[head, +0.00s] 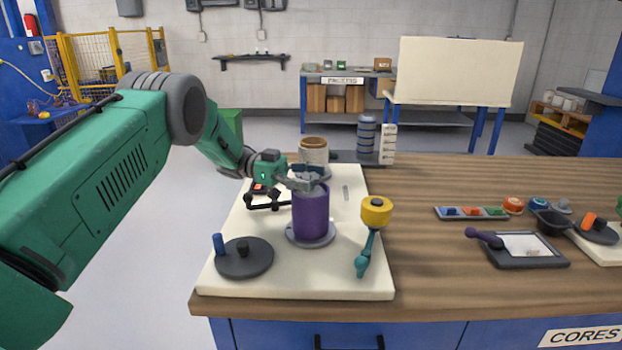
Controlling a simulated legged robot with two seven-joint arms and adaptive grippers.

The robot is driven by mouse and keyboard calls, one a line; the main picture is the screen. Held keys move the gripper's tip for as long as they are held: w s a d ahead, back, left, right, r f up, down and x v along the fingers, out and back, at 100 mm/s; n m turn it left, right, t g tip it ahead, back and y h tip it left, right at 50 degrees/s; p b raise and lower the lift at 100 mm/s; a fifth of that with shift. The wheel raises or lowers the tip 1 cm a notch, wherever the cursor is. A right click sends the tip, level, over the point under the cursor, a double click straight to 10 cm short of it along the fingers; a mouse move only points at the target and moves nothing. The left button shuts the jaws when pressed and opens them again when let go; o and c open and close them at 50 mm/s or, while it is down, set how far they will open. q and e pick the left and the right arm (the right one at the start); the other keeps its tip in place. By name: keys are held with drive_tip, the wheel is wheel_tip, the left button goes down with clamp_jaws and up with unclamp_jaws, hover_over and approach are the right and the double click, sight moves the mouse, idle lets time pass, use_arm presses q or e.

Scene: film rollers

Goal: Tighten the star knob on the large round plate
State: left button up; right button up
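A dark round plate (262,262) lies flat at the front left of the cream board. A small dark knob (242,250) stands at its middle and a blue peg (218,243) at its rim. Further back, a purple cylinder (311,213) stands upright on a grey round base (298,238). My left gripper (305,182) is at the cylinder's top, well behind the dark plate's knob. Grey parts overlap at the cylinder's top, so I cannot tell whether the fingers are open or touching it. My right gripper is out of view.
A tan-topped roll (314,150) and stacked grey discs (367,135) stand behind. The wooden table (420,270) is clear to the right, before a dark tray (540,262).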

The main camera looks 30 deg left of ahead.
sight(310, 175)
use_arm(q)
wheel_tip(310, 175, up, 9)
drive_tip(key=shift+f, duration=0.1)
drive_tip(key=shift+r, duration=0.55)
drive_tip(key=shift+a, duration=0.1)
